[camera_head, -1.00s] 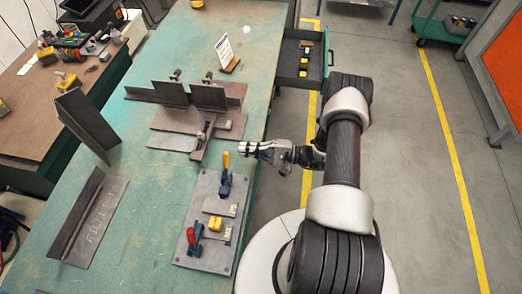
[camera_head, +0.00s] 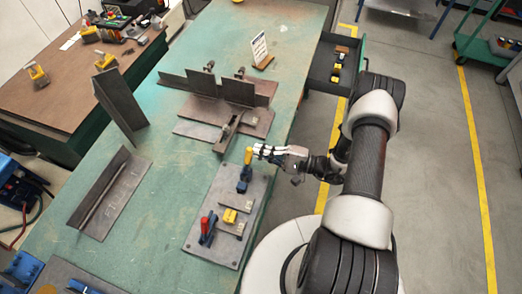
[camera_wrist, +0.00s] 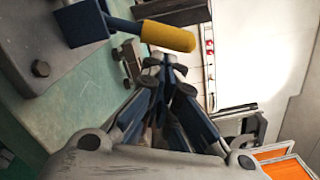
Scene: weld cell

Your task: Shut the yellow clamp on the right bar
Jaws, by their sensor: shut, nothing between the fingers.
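The yellow-handled clamp (camera_head: 247,158) has a blue body and stands at the far end of a grey plate (camera_head: 218,243) on the green table. Its handle appears to stick up from the plate. My gripper (camera_head: 258,150) is shut and empty, its fingertips just right of the yellow handle. In the wrist view, the yellow handle (camera_wrist: 168,37) lies just beyond my shut fingertips (camera_wrist: 166,66); I cannot tell whether they touch. A grey bar (camera_head: 232,226) is on the plate; the clamp's hold on any bar is too small to tell.
A red-handled clamp (camera_head: 206,228) and a yellow block (camera_head: 229,215) are nearer on the plate. A steel fixture with upright plates (camera_head: 238,92) stands just beyond. An angle piece (camera_head: 110,193) lies left. An open drawer (camera_head: 329,66) sticks out at the table's right.

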